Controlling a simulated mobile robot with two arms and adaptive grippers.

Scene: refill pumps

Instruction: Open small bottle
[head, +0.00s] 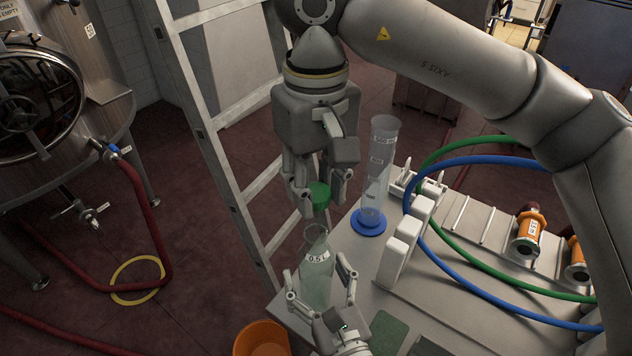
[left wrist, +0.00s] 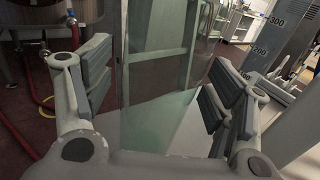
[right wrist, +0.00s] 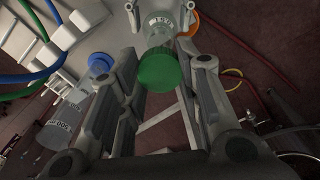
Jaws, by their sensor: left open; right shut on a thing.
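A clear small bottle (head: 315,272) marked 0.5 L stands upright on the bench corner, its top uncovered. It also shows in the right wrist view (right wrist: 158,28), and as a pale green see-through shape in the left wrist view (left wrist: 160,118). My left gripper (head: 321,284) is open, its fingers on either side of the bottle; I cannot tell whether they touch it. A green cap (head: 319,192) is apart from the bottle, above its mouth. My right gripper (head: 318,200) is shut on the cap, which also shows between its fingers in the right wrist view (right wrist: 160,70).
A tall measuring cylinder (head: 380,165) on a blue base (head: 368,224) stands close right of my right gripper. Blue (head: 470,160) and green hoses (head: 455,240) loop over the bench. An orange bucket (head: 262,338) is below. A ladder (head: 215,140) stands behind.

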